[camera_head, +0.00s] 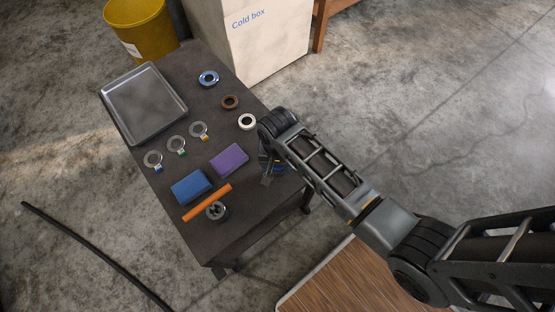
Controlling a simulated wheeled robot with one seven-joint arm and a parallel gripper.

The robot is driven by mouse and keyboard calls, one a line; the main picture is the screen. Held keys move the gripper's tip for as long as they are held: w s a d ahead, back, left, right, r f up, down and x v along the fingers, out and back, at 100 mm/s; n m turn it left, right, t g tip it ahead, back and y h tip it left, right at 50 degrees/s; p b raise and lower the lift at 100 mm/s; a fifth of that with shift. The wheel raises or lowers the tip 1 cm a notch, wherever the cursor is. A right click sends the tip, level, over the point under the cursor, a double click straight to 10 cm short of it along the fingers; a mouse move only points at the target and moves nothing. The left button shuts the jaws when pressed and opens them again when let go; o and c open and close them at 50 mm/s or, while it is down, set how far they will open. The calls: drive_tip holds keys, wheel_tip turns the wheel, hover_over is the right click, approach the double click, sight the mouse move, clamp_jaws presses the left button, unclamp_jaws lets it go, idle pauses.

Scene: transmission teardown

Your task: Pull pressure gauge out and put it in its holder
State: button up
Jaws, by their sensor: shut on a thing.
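My gripper (268,176) is at the right edge of the dark table (233,246), partly hidden by my own arm. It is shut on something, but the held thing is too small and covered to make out. I cannot pick out the pressure gauge for certain. A dark round part with a light centre (217,211) stands near the table's front end, left of and below my gripper. I cannot tell which thing is the gauge's holder.
A purple block (229,160), a blue block (191,187) and an orange bar (207,203) lie left of my gripper. Several rings lie farther back, near a metal tray (144,102). A yellow bucket (141,28) and cold box (262,45) stand beyond.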

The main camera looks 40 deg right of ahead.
drive_tip(key=o, duration=1.3)
drive_tip(key=shift+o, duration=0.3)
drive_tip(key=shift+o, duration=0.9)
wheel_tip(320, 180, up, 8)
drive_tip(key=p, duration=0.8)
